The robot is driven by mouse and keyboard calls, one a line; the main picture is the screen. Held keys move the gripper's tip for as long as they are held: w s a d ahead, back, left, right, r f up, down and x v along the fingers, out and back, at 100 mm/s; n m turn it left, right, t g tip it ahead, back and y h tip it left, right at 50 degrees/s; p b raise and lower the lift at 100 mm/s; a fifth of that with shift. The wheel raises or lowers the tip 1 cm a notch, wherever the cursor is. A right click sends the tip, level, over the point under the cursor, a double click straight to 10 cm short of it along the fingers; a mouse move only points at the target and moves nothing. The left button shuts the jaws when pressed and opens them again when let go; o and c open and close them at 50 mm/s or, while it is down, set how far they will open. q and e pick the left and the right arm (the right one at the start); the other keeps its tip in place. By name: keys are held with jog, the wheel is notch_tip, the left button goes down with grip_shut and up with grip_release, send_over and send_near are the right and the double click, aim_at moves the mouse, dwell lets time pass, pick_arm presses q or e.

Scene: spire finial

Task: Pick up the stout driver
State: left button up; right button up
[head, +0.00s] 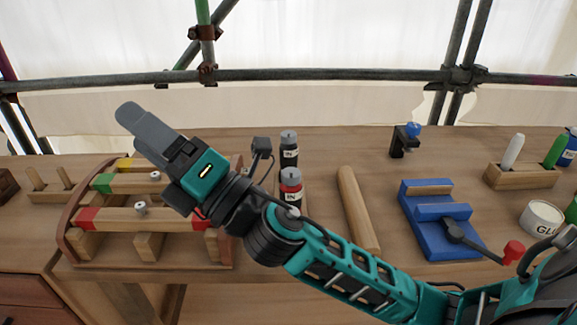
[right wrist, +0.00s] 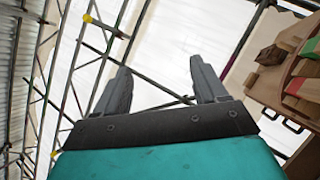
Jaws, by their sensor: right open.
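No tool in view can be told for certain as the stout driver. A wooden block (head: 521,178) at the right holds a white upright piece (head: 513,151) and a green one (head: 556,151). They look like handles, but their lower parts are hidden in the block. My right gripper (head: 143,127) is raised over the left part of the bench, far from that block. In the right wrist view its two fingers (right wrist: 160,88) are apart with nothing between them. My left gripper is not in view.
A curved wooden frame (head: 150,246) with coloured bars lies below my right gripper. Two bottles (head: 289,150), a wooden roller (head: 357,209), a blue vise-like fixture (head: 437,222), a small clamp (head: 402,141) and a glue pot (head: 541,218) stand on the bench. Scaffold pipes (head: 330,75) run behind.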

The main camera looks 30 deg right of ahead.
jog(key=s+a+n+g+y, duration=0.4)
jog(key=a+n+g+y, duration=0.55)
jog(key=n, duration=0.75)
jog(key=n+g+h, duration=0.6)
jog(key=n+h, duration=1.1)
jog(key=h, duration=1)
send_near(289, 152)
jog(key=shift+t+h, duration=0.25)
jog(key=x, duration=0.6)
jog(key=shift+w+a+f, duration=0.15)
jog(key=shift+w+a, duration=0.05)
jog(key=shift+w, duration=0.05)
jog(key=x, duration=0.5)
jog(key=shift+w+d+f, duration=0.1)
jog(key=shift+d, duration=0.15)
jog(key=shift+w+d+f, duration=0.1)
jog(key=shift+f, duration=0.05)
jog(key=shift+c, duration=0.3)
